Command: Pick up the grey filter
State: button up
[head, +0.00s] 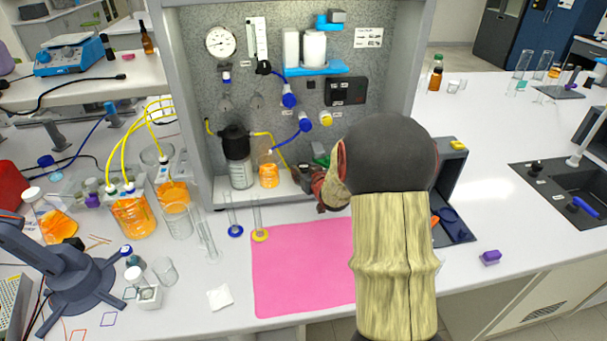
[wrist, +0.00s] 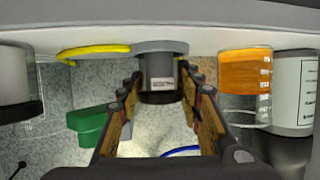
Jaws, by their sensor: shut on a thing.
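The grey filter (wrist: 159,70) is a short grey cylinder with a small white label and a dark end. In the wrist view it sits between the fingertips of my gripper (wrist: 162,86), at the top middle, close to a pale surface. The fingers are shut on its sides. In the head view my gripper (head: 321,187) reaches into the rig at its lower right, partly behind my own arm. I cannot make out the filter clearly there.
In the wrist view, a green part (wrist: 88,126) lies left of the fingers, and an orange-filled vessel (wrist: 245,74) stands right. In the head view, the rig's back panel (head: 270,85) carries gauges and blue fittings. A pink mat (head: 300,270) lies clear in front.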

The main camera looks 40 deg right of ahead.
jog(key=shift+c, duration=1)
jog(key=shift+r+p, duration=0.35)
jog(key=shift+r, duration=0.2)
jog(key=shift+s+r, duration=0.1)
jog(key=shift+s, duration=0.1)
jog(key=s+a+p, duration=0.2)
jog(key=s+a, duration=0.1)
jog(key=s, duration=0.4)
notch_tip(320, 180, up, 14)
jog(key=p, duration=0.4)
jog(key=shift+f+p, duration=0.2)
jog(key=shift+p, duration=0.1)
